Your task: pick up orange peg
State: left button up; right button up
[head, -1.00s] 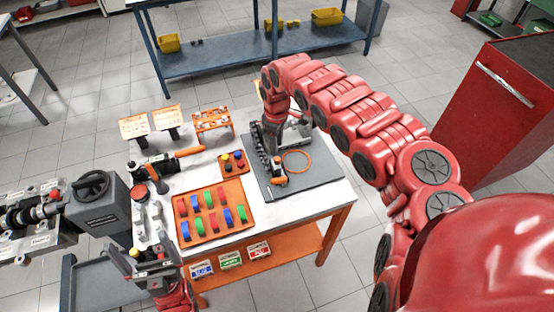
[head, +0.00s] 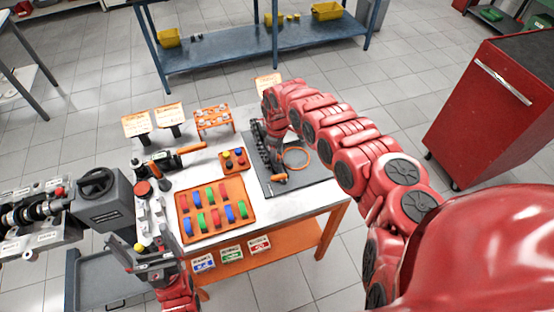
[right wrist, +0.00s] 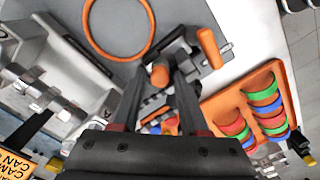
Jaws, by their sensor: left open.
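An orange peg (head: 279,177) shows on the grey mat (head: 325,178) at the front end of a dark toothed part. In the right wrist view a round orange end (right wrist: 160,75) shows between my right fingertips, and a longer orange cylinder (right wrist: 210,48) lies just beyond them. I cannot tell which of these is the peg in the head view. My right gripper (right wrist: 158,88) is open, its two dark fingers apart with gaps beside the round end. In the head view it is mostly hidden by my red arm. My left gripper (head: 146,256) is open and empty at the table's front left.
An orange ring (head: 296,158) lies on the mat, close to my right arm. An orange tray (head: 243,193) with several coloured half-rings and a small orange tray (head: 234,160) stand left of the mat. A red cabinet (head: 480,110) stands at the right.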

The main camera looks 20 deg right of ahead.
grip_shut()
notch_tip(320, 180, up, 10)
jog(key=p, duration=0.7)
jog(key=shift+p, duration=0.4)
